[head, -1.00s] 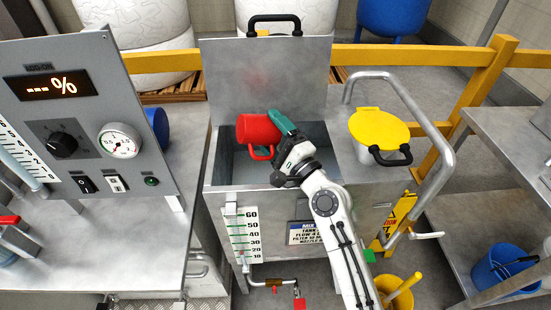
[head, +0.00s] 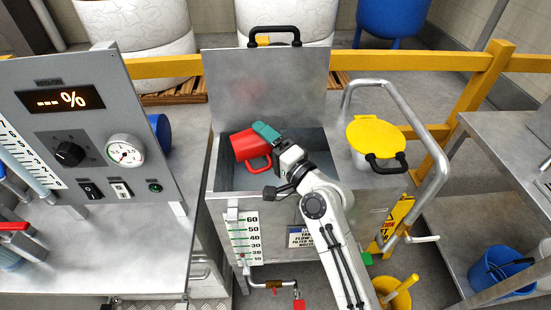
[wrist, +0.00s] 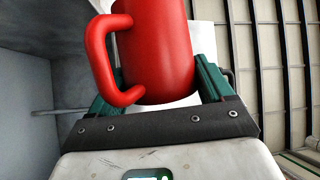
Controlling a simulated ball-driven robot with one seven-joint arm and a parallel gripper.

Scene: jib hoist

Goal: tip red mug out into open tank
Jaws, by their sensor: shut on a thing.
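The red mug (head: 247,147) is held over the opening of the open tank (head: 226,178) in the head view, tilted with its handle toward the lower right. My gripper (head: 268,137), with green fingers, is shut on the mug's body. In the wrist view the mug (wrist: 158,50) stands between the two green fingers (wrist: 160,85), its handle to the left. The tank's lid (head: 266,85) stands raised behind the opening. The mug's mouth and any contents are hidden.
A yellow-lidded pot (head: 376,135) stands right of the tank, beside a bent grey rail (head: 425,115). A control panel (head: 85,130) stands left. A yellow barrier (head: 430,59) runs behind. A blue bucket (head: 497,268) sits on the lower right shelf.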

